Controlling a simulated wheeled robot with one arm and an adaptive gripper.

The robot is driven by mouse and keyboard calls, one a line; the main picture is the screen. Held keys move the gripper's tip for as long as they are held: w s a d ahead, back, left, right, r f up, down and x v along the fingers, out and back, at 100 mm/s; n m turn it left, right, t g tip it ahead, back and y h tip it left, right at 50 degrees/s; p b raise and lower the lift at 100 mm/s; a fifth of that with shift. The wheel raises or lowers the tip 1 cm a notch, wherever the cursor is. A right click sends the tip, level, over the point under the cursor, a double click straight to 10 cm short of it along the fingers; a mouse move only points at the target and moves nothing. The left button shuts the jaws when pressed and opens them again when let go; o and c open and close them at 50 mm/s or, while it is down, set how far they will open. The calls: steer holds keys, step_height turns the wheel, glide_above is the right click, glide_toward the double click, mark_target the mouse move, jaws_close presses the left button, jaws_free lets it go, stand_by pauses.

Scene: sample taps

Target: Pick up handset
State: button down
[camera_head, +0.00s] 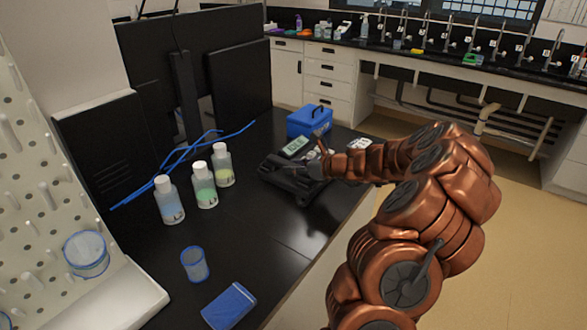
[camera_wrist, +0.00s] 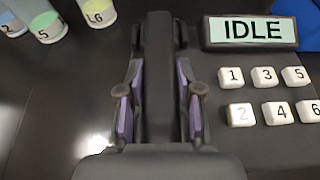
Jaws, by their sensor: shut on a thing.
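A black desk phone (camera_wrist: 259,58) with a lit screen reading IDLE and white numbered keys is on the black bench. Its screen (camera_head: 295,146) also shows in the head view, partly behind my arm. The dark handset (camera_wrist: 159,50) runs lengthwise along the left side of the phone in the wrist view. My gripper (camera_wrist: 158,98) is shut on the handset, one purple-padded finger on each side of it. In the head view my gripper (camera_head: 314,164) reaches the phone from the right. Whether the handset is clear of the phone base cannot be told.
Three capped bottles (camera_head: 205,185) stand left of the phone. A blue box (camera_head: 310,121) is behind it. A blue-rimmed cup (camera_head: 195,265) and a blue pad (camera_head: 229,306) are nearer. Blue rods (camera_head: 185,160) lie by the dark panels. The bench front is mostly clear.

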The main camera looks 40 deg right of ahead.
steer(key=shift+r, duration=0.75)
step_height(320, 180, up, 2)
steer(key=shift+r+b, duration=0.1)
steer(key=shift+b, duration=0.2)
steer(key=s+a+b, duration=0.1)
steer(key=s+a, duration=0.3)
steer(key=s, duration=0.2)
steer(key=s+a+r+b, duration=0.1)
steer(key=s+a+b, duration=0.1)
steer(key=s+a, duration=0.2)
steer(key=s, duration=0.3)
steer(key=shift+s, duration=0.25)
